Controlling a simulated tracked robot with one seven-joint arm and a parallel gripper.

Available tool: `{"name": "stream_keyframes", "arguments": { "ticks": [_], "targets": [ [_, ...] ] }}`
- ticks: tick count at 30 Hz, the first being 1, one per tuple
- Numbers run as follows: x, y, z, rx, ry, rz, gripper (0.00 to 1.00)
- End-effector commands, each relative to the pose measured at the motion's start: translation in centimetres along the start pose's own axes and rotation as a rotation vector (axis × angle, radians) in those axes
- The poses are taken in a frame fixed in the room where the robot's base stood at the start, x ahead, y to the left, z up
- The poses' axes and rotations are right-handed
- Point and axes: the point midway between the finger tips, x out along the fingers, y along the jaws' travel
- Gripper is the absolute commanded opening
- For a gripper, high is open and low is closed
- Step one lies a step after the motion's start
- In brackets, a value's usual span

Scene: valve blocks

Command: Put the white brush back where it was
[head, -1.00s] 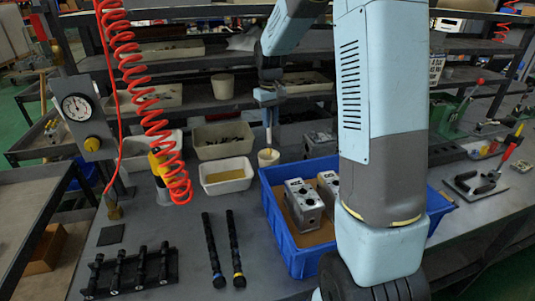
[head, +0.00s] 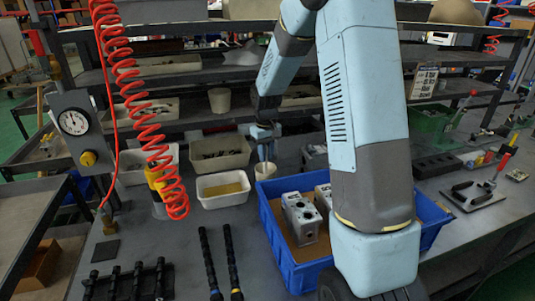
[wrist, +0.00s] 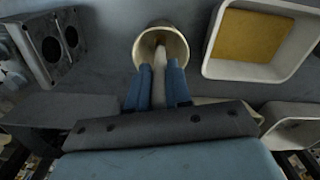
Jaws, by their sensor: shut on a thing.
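My gripper (head: 264,140) is shut on the white brush (head: 267,154), which hangs roughly upright below the fingers. The cream cup (head: 265,172) stands on the bench directly below, by the back left corner of the blue crate. In the wrist view, the fingers (wrist: 157,76) hold the pale handle of the brush (wrist: 159,82) between them. The brush's far end reaches into the mouth of the cup (wrist: 141,52). Whether the brush tip touches the cup's bottom is hidden.
The blue crate (head: 274,237) with metal valve blocks (head: 302,219) is close to the cup's right. A white bin with a yellow bottom (head: 222,201) stands to its left. A shelf (head: 200,115) runs behind. A red coiled hose (head: 130,95) hangs at the left.

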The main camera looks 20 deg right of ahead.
Motion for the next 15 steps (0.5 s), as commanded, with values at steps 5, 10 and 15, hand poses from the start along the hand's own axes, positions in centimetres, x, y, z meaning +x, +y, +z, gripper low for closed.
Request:
{"name": "stream_keyframes", "arguments": {
  "ticks": [5, 10, 15],
  "targets": [
    [0.11, 0.01, 0.01, 0.000, 0.000, 0.000, 0.30],
    [0.10, 0.02, 0.02, 0.000, 0.000, 0.000, 0.44],
    [0.09, 0.04, 0.02, 0.001, 0.000, 0.000, 0.44]
  ]
}}
